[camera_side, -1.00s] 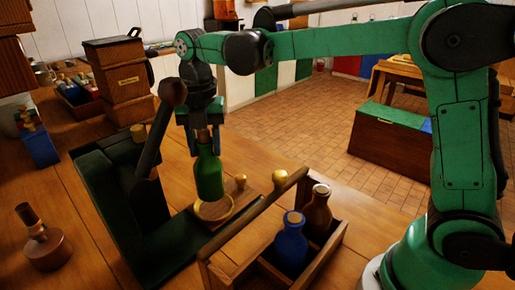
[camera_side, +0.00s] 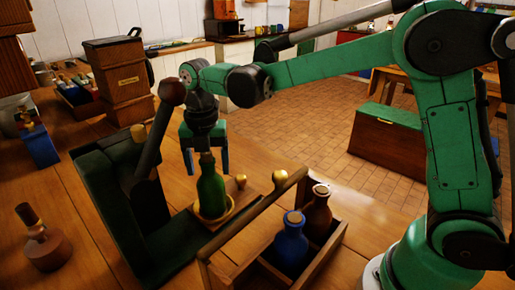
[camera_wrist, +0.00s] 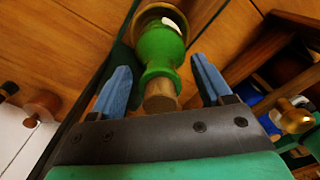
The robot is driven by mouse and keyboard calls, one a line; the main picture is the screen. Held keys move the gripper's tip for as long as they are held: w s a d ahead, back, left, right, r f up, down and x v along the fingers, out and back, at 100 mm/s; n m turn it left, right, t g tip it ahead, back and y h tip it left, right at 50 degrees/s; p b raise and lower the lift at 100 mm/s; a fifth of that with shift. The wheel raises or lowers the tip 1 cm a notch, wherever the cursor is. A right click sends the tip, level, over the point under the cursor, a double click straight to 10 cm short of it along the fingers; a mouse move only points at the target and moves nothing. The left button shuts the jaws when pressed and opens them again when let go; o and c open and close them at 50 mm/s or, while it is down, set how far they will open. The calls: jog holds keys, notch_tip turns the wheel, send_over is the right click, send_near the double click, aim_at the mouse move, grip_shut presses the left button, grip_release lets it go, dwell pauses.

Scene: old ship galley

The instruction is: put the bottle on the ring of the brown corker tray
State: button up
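The green bottle (camera_side: 211,191) stands upright on the ring (camera_side: 199,214) of the brown corker tray (camera_side: 239,200). It also shows in the wrist view (camera_wrist: 158,50), with its cork (camera_wrist: 160,95) toward me. My gripper (camera_side: 208,165) is open, its blue fingers on either side of the bottle's top and apart from it. The wrist view shows a gap between each finger and the bottle (camera_wrist: 162,84). The bottle's base hides part of the ring.
A wooden carrier with a round-knobbed handle (camera_side: 280,178) stands in front at right, holding a blue bottle (camera_side: 290,243) and a brown bottle (camera_side: 318,215). The corker's dark lever (camera_side: 160,125) rises at left.

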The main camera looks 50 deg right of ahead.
jog(key=shift+r, duration=0.1)
notch_tip(320, 180, up, 12)
jog(key=shift+r, duration=0.1)
dwell(0.4)
